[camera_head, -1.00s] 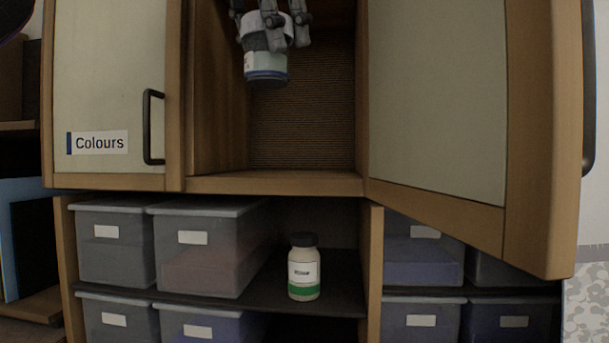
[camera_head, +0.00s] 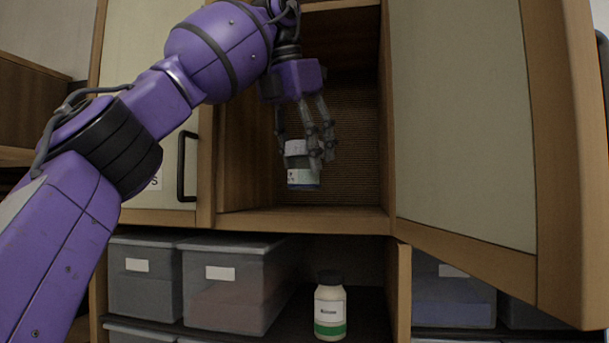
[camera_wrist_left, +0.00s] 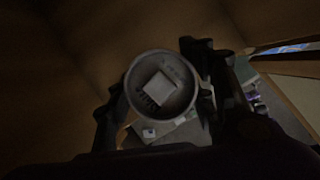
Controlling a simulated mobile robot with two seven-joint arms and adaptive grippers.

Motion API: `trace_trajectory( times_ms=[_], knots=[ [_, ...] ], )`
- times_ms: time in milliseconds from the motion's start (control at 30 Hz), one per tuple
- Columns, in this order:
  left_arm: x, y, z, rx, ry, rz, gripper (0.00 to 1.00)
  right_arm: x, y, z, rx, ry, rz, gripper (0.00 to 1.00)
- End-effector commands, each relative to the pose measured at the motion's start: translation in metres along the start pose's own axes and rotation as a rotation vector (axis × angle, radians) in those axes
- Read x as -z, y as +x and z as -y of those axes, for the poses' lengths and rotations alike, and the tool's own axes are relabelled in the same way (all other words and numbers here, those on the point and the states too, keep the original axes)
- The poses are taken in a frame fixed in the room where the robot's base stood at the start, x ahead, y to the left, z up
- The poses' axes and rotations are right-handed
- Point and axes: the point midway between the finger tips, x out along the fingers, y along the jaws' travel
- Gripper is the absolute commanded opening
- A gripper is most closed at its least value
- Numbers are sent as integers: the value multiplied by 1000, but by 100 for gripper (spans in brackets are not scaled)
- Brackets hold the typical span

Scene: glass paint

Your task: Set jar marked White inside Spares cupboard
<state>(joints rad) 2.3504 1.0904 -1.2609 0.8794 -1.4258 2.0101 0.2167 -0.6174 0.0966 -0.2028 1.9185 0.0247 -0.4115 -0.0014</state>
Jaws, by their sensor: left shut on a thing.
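In the head view my left gripper (camera_head: 308,140) is shut on a jar (camera_head: 303,178) with a pale band, a grey upper part and a blue lower edge. The jar hangs roughly upright inside the open cupboard (camera_head: 305,222), above its floor. In the left wrist view the jar's round end (camera_wrist_left: 161,85) sits between the fingers. The cupboard's door (camera_head: 470,120) stands open to the right. No Spares label shows. My right gripper is out of view.
Left of the opening is a shut door with a dark handle (camera_head: 187,166). On the shelf below stand grey lidded bins (camera_head: 225,290) and a dark-capped bottle (camera_head: 330,308) with a green band. The cupboard floor looks clear.

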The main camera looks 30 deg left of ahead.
Motion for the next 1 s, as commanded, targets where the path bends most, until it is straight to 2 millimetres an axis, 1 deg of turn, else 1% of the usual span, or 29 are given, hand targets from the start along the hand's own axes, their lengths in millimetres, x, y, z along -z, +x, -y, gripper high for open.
trace_trajectory(
  times_ms=[167, 400, 800, 833, 967, 1000],
  knots=[
    [-3, 14, -4, 2, -1, -1, 17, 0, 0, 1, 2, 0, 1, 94],
    [8, 36, -4, -1, 0, 1, 17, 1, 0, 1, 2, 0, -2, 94],
    [10, 41, -3, 0, 0, 2, 17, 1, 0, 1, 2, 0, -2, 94],
    [10, 42, -3, 0, 0, 1, 51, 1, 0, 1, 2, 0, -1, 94],
    [10, 42, -3, 0, 0, 1, 68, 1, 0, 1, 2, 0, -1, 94],
    [10, 42, -3, 0, 0, 1, 69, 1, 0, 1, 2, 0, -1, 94]
  ],
)
